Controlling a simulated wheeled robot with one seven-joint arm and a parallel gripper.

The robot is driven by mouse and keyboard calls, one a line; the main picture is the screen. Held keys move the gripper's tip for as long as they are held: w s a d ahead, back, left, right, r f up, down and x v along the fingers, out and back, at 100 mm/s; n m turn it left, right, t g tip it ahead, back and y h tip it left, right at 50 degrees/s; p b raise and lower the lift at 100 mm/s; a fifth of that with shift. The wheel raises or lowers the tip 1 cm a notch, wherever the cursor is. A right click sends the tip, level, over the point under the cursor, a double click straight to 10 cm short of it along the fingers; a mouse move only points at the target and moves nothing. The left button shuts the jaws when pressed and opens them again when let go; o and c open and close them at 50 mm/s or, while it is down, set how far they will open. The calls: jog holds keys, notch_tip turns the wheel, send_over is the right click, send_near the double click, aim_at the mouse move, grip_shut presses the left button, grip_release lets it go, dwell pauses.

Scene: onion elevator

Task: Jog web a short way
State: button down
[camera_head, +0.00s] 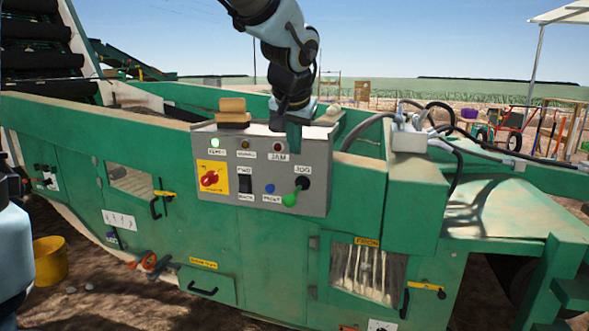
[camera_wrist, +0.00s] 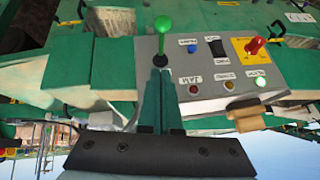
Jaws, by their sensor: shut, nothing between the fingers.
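A grey control box (camera_head: 262,168) is fixed to the green machine's side. At its right end, under a JOG label, a lever with a green knob (camera_head: 290,200) leans down and left from a black pivot. In the wrist view, which is upside down, the green knob (camera_wrist: 162,23) points up from the pivot. My gripper (camera_head: 293,146) is shut and empty in front of the box's upper right, above the lever. In the wrist view my gripper's tips (camera_wrist: 160,76) are close to the pivot; I cannot tell whether they touch. The web itself is not clearly seen.
The box also carries a red rotary switch (camera_head: 209,178) on a yellow plate, a black rocker (camera_head: 245,184), a blue button (camera_head: 269,188) and a lit green lamp (camera_head: 215,142). A brown block (camera_head: 232,112) sits on top. Cables (camera_head: 425,118) run to the right.

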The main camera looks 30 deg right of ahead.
jog(key=p, duration=0.1)
send_over(292, 199)
jog(key=d, duration=0.1)
notch_tip(292, 199, down, 8)
jog(key=shift+w, duration=0.1)
jog(key=shift+a+f, duration=0.3)
jog(key=shift+f, duration=0.6)
jog(key=shift+a+f, duration=0.25)
jog(key=shift+f, duration=0.65)
jog(key=shift+f+b, duration=0.2)
jog(key=shift+b, duration=0.35)
